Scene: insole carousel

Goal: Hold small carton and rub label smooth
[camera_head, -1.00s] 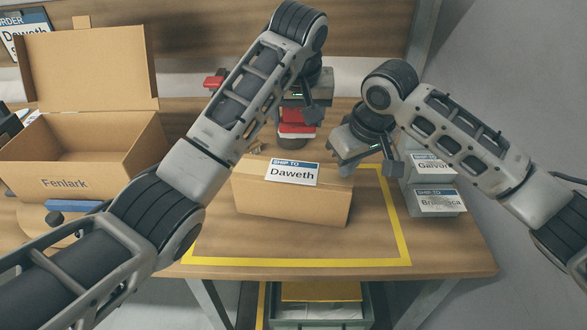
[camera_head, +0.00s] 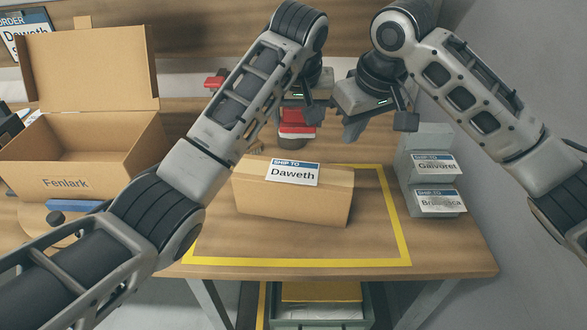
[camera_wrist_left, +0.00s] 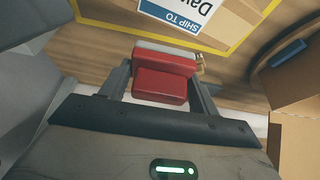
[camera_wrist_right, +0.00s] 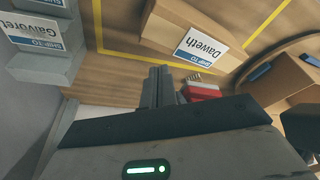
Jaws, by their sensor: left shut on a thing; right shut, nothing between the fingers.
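The small carton (camera_head: 290,204) is closed and lies inside the yellow outline on the table. Its white label (camera_head: 292,174) with a blue "SHIP TO" band reads Daweth and looks flat on top. My left gripper (camera_head: 299,113) is beyond the carton, shut on a red block-like thing (camera_wrist_left: 160,82), whose exact kind I cannot tell. That red thing also shows in the head view (camera_head: 297,128). My right gripper (camera_head: 353,130) is shut and empty, above and beyond the carton's right end, apart from it. Its closed fingers (camera_wrist_right: 159,88) show in the right wrist view.
An open carton (camera_head: 115,182) marked Fenlark stands at the left. Grey bins (camera_head: 408,180) with ship-to labels stand at the right. The yellow outline (camera_head: 400,240) has bare table around the carton. A green bin (camera_head: 318,325) is below the table's front edge.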

